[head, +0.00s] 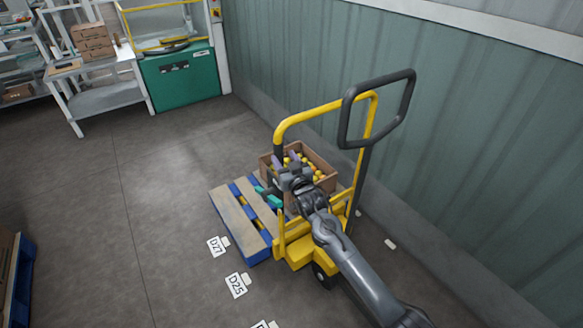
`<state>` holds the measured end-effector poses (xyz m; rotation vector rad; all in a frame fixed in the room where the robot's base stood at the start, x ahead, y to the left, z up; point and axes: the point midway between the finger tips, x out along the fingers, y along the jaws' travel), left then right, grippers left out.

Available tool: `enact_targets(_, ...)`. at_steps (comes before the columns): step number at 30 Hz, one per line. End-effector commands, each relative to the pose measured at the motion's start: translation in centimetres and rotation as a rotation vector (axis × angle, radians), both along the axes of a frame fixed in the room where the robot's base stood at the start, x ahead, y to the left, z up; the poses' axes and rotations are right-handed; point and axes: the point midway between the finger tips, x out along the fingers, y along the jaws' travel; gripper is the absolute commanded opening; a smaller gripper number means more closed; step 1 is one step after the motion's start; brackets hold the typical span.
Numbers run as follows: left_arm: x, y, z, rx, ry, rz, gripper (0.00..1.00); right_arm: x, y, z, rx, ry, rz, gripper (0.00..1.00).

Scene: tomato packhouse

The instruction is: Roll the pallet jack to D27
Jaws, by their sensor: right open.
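The yellow pallet jack (299,252) stands right of the picture's middle, close to the green wall. Its black loop handle (409,98) rises at the upper right, beside a yellow frame bar. A blue-edged wooden pallet (229,216) lies at the jack's front, and a cardboard box (325,182) of yellow fruit is on the load. The floor label D27 (216,246) lies just left of the pallet's near corner. My right gripper (286,160) is open in front of the box, below the handle and apart from it. It hides part of the box and jack. My left gripper is out of view.
Label D25 (236,285) lies nearer, with another label cut off at the bottom edge. The green wall (480,150) bounds the right side. A green machine (181,77) and a table (104,95) with boxes stand at the back. The left-centre floor is clear. Another blue pallet shows at the left edge.

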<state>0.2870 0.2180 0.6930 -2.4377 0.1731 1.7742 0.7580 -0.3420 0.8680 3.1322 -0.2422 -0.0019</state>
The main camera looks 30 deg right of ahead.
Motion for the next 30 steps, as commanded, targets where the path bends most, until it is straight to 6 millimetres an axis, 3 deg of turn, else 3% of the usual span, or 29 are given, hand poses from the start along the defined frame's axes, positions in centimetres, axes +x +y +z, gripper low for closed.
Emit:
enact_targets(6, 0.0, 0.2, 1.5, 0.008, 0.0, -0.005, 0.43, -3.5, 0.6, 0.3, 0.0, 0.0, 0.001, 0.52)
enact_targets(12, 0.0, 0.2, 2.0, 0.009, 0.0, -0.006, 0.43, -5.3, 0.9, 0.1, 0.0, 0.001, 0.0, 0.52)
enact_targets(30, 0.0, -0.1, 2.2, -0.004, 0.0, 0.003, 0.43, -6.0, 1.0, -0.1, 0.0, 0.002, 0.0, 0.52)
